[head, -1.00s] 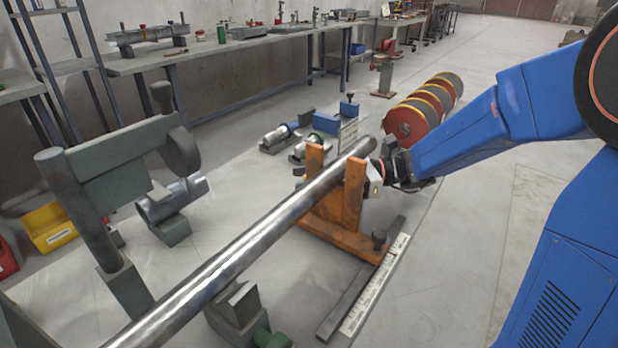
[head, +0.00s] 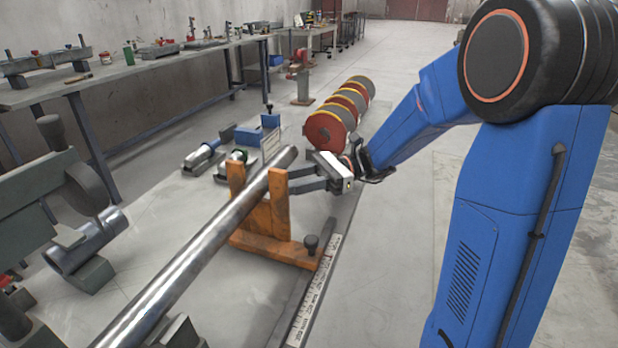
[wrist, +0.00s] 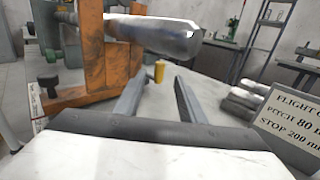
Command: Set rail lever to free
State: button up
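The orange stand (head: 262,240) holds up the end of a long steel tube (head: 200,240). A dark knob (head: 311,243), which may be the rail lever, stands upright at the right end of the stand's base, beside the rail (head: 290,318) with its white scale. My gripper (head: 294,180) is open and empty, its fingers pointing left close to the stand's right upright, above the knob. In the wrist view my two fingers (wrist: 158,84) are spread apart, with the tube end (wrist: 165,36) beyond and above them. The orange stand (wrist: 95,60) and a dark knob (wrist: 48,82) show at left there.
A sign (wrist: 290,118) with pitch and stop figures shows at right in the wrist view. Red discs (head: 332,125) stand behind the stand. A workbench (head: 120,75) runs along the wall. Floor right of the scale is clear.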

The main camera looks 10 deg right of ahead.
jog(key=shift+w+d, duration=0.15)
jog(key=shift+d, duration=0.9)
jog(key=shift+w+d, duration=0.2)
jog(key=shift+d, duration=0.8)
jog(key=shift+w+d, duration=0.15)
jog(key=shift+d, duration=0.9)
